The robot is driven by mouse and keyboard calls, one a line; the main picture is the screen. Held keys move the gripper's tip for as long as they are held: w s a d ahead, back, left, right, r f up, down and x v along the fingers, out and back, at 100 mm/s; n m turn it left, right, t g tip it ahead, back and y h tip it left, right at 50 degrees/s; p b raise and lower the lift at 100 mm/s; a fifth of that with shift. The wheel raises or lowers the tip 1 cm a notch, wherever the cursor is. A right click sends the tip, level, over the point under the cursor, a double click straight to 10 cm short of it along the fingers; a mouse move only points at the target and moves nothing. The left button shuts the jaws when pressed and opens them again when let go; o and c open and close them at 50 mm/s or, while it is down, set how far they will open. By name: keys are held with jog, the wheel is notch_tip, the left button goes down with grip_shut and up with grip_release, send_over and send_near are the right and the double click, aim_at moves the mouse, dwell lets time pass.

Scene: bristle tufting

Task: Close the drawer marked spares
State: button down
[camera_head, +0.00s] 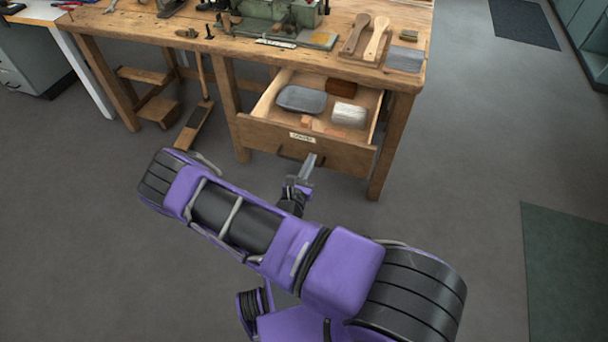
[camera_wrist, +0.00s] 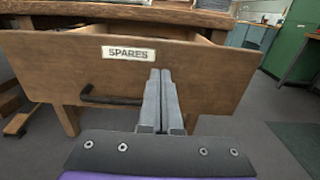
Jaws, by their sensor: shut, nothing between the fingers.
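The wooden drawer (camera_head: 262,135) is pulled well out from under the workbench top in the head view. It holds a grey tray, a white block and brown blocks. In the wrist view the drawer front (camera_wrist: 45,62) fills much of the picture, with a label (camera_wrist: 128,53) reading SPARES and a dark bar handle (camera_wrist: 112,99) below it. My gripper (camera_head: 310,160) is shut and empty, at the drawer front just right of the handle. In the wrist view the fingertips (camera_wrist: 160,73) overlap the front below the label's right end. I cannot tell whether they touch it.
The wooden workbench (camera_head: 405,82) carries a green machine (camera_head: 265,12), wooden paddle-shaped tools and small blocks. A bench leg (camera_head: 384,150) stands right of the drawer. A broom-like tool (camera_head: 200,115) leans at the left. The grey floor right of the bench is clear, with a green mat (camera_head: 565,270).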

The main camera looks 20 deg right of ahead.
aim_at(318, 143)
jog(key=shift+x, duration=2.4)
jog(key=shift+w, duration=0.1)
